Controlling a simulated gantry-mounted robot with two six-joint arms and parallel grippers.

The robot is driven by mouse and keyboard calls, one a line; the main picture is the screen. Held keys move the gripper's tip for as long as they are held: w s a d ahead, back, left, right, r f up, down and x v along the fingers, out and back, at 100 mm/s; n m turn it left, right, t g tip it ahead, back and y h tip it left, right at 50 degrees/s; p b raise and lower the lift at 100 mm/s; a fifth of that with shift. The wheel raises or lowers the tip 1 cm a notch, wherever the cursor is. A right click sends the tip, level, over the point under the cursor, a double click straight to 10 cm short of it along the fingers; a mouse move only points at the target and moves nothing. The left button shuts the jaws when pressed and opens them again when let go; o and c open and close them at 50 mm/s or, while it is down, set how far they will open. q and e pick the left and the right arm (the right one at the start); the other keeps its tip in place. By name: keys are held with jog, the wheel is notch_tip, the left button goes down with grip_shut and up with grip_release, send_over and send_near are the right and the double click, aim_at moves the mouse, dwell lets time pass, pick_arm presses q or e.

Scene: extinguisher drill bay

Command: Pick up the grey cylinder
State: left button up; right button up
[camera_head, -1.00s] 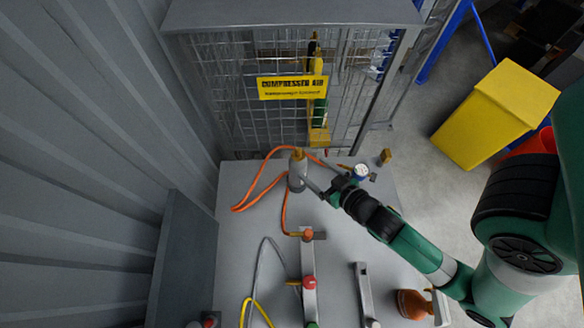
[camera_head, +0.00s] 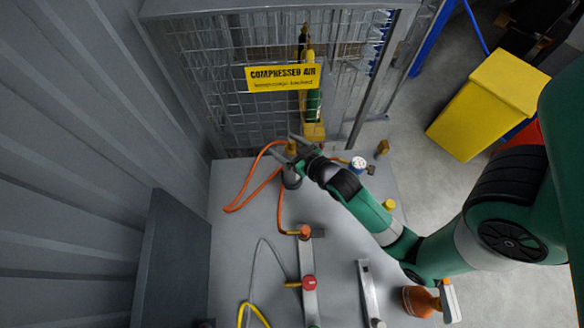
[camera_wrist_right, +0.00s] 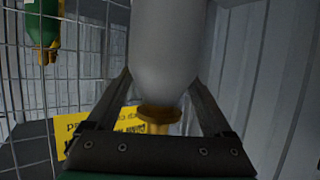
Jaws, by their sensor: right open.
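The grey cylinder (camera_head: 291,179) stands upright at the far end of the grey table, partly covered by my right gripper in the head view. Its brass valve (camera_head: 291,149) is on top. My right gripper (camera_head: 287,149) is open, with its fingers around the cylinder's upper end. In the right wrist view the cylinder (camera_wrist_right: 169,45) appears upside down between the two open fingers (camera_wrist_right: 160,82), with the brass valve (camera_wrist_right: 158,117) near the palm. I cannot tell whether the fingers touch it. My left gripper is not in view.
An orange hose (camera_head: 236,208) curls left of the cylinder. A gauge (camera_head: 358,164) and a brass fitting (camera_head: 382,148) are to its right. A wire cage with a yellow sign (camera_head: 282,78) stands behind. A valve manifold (camera_head: 308,260) is nearer. The table's left middle is mostly clear.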

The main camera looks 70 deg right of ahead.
grip_shut()
dwell(0.3)
dwell(0.9)
jog(key=shift+r, duration=0.2)
